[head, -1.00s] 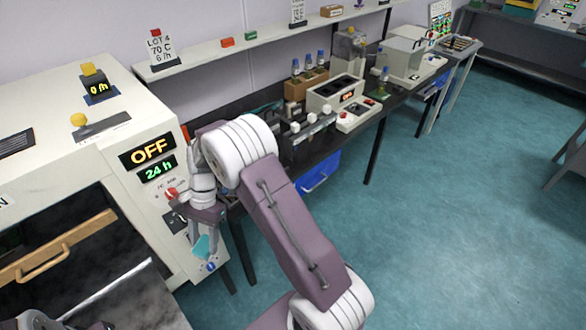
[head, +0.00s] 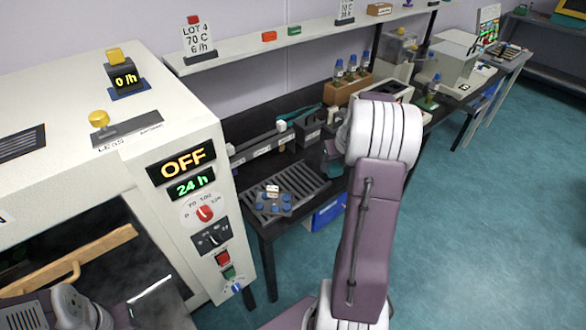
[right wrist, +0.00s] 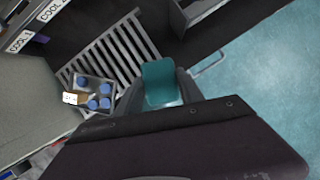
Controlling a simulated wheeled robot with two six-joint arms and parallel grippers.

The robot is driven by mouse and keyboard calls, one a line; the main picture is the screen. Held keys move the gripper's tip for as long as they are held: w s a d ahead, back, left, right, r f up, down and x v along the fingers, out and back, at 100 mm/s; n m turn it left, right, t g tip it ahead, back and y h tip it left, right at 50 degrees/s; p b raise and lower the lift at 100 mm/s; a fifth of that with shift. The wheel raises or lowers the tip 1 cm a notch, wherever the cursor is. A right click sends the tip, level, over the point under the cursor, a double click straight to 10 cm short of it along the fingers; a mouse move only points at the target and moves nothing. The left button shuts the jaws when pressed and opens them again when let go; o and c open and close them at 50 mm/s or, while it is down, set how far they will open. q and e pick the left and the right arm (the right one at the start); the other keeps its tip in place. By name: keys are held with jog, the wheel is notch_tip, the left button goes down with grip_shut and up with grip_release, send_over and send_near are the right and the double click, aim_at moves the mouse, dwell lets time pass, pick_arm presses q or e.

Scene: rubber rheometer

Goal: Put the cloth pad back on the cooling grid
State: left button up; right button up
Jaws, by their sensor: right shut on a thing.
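The teal cloth pad (right wrist: 159,72) is held between the fingers of my right gripper (right wrist: 162,96), which is shut on it. In the head view the pad (head: 333,170) shows only as a small teal patch beside my right arm, which hides most of the gripper (head: 332,154). The cooling grid (head: 312,182), a slatted grey rack, lies on the black bench. In the wrist view the grid (right wrist: 122,48) is left of the pad. I cannot tell the pad's height above the bench. My left gripper's fingers are not seen.
A small tray (head: 262,208) with several blue-topped pieces and a tag sits on the grid's front left part. The oven (head: 190,130), reading OFF and 24 h, stands left of the grid. A blue bin (head: 328,211) is under the bench.

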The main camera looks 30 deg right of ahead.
jog(key=shift+w+d, duration=0.3)
jog(key=shift+d, duration=0.05)
jog(key=shift+s+r, duration=0.1)
jog(key=shift+s, duration=0.05)
jog(key=shift+w+a+f, duration=0.45)
jog(key=shift+a, duration=0.05)
jog(key=w+f, duration=0.1)
jog(key=w, duration=0.2)
jog(key=w+a+f, duration=0.1)
jog(key=w+f, duration=0.1)
jog(key=w, duration=0.1)
jog(key=w+a+f, duration=0.1)
jog(key=w+f, duration=0.1)
jog(key=w, duration=0.1)
jog(key=shift+f+p, duration=0.25)
jog(key=shift+p, duration=0.05)
jog(key=shift+w+a+f, duration=0.1)
jog(key=shift+w, duration=0.05)
notch_tip(320, 180, down, 4)
jog(key=shift+f, duration=0.1)
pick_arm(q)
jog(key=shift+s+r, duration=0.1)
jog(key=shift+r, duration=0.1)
